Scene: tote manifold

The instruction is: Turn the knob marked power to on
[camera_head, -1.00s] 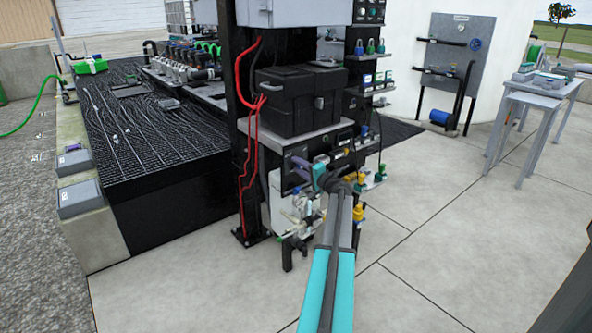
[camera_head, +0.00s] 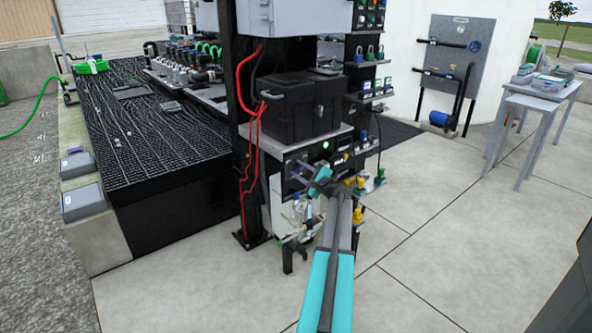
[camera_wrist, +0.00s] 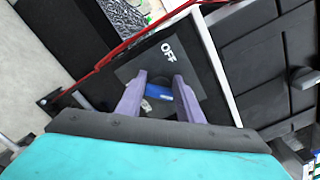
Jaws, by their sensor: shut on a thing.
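A blue knob (camera_wrist: 157,92) sits on a dark panel (camera_wrist: 130,68) in the wrist view. A white OFF mark (camera_wrist: 168,52) shows on the panel beyond it; no power label is readable. My gripper (camera_wrist: 160,84) has its two purple fingers on either side of the knob, shut on it. In the head view my gripper (camera_head: 300,170) is at the front of the black panel under the shelf, and the knob is too small or hidden to make out. A green light (camera_head: 326,145) glows on the panel just above my wrist.
A black toolbox (camera_head: 297,105) stands on the shelf above the panel. Red cables (camera_head: 250,120) hang down the post at left. Pipes and valves (camera_head: 300,220) sit below my gripper.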

